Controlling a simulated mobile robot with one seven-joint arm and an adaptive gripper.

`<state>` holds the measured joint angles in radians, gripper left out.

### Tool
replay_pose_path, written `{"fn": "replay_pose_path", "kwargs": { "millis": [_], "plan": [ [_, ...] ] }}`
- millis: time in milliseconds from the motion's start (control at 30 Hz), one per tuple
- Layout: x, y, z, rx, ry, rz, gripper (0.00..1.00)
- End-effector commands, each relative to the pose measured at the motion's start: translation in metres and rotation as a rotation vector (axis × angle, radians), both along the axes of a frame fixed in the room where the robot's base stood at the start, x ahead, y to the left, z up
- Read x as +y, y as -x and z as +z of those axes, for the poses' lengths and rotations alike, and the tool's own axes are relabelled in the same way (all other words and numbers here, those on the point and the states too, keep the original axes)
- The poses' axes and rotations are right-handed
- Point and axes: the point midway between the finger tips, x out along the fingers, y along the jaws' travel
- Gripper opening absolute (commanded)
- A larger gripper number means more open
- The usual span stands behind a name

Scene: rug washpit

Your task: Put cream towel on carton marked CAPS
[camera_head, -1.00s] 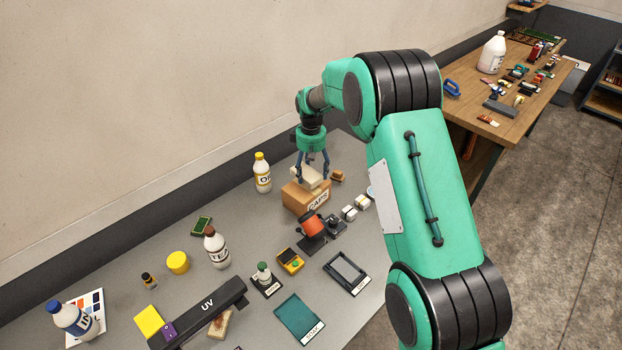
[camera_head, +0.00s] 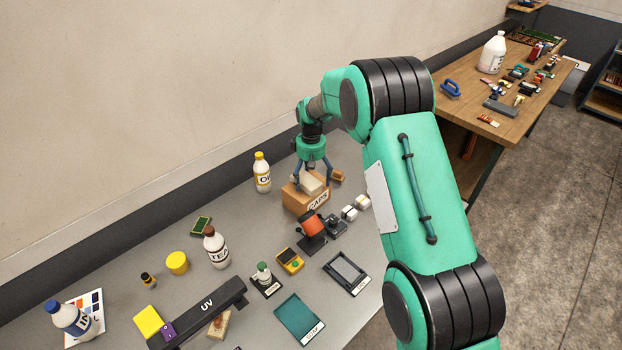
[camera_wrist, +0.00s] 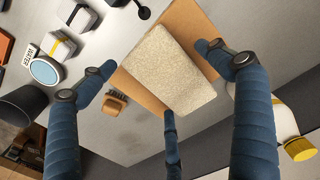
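The cream towel (camera_head: 313,185), a folded block, lies on top of the brown carton marked CAPS (camera_head: 297,204) on the grey table. In the wrist view the towel (camera_wrist: 173,72) rests at a slant across the carton top (camera_wrist: 188,17), with brown cardboard showing on two sides of it. My gripper (camera_head: 312,173) is right above the carton, pointing down. Its blue fingers (camera_wrist: 155,75) are spread around the towel, with a visible gap at the left finger. The gripper is open. The underside of the towel is hidden.
A yellow-capped bottle (camera_head: 262,173) stands left of the carton. An orange-and-black device (camera_head: 311,230) stands close in front. Small white-and-dark items (camera_head: 355,207) and a brown brush-like block (camera_head: 338,175) are to the right. A wooden table (camera_head: 520,85) stands further back.

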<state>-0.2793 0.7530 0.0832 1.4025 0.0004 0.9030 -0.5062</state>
Motion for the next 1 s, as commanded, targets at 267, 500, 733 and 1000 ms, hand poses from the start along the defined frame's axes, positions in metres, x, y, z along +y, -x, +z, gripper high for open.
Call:
{"fn": "replay_pose_path", "kwargs": {
  "millis": [267,500,733,1000],
  "plan": [
    [0.0,0.0,0.001,0.0,0.0,0.0,0.89],
    [0.0,0.0,0.016,-0.001,0.0,0.0,0.89],
    [0.0,-0.001,0.049,-0.002,-0.001,0.0,0.89],
    [0.0,-0.001,0.093,-0.002,-0.001,0.0,0.89]
  ]
}}
